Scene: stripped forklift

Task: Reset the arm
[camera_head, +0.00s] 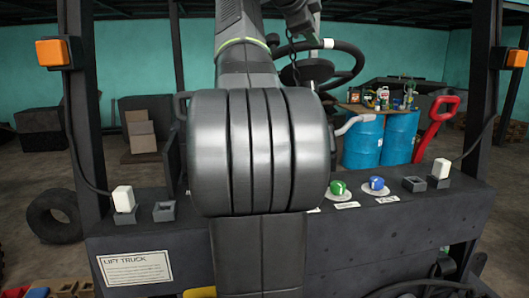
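My arm (245,50), grey with a pale green ring, rises through the top middle of the view. Its upper parts run out of the frame at the top, and my gripper's fingers do not show. A dark form by the top edge, right of the arm, may be part of the wrist; I cannot tell. Whether the gripper holds anything is not visible.
The dark lift truck panel (400,235) bears a green knob (338,188), a blue knob (376,184) and white-capped switches (123,199). Behind are a steering wheel (345,62), a red lever (437,128) and blue drums (363,143). Posts stand both sides.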

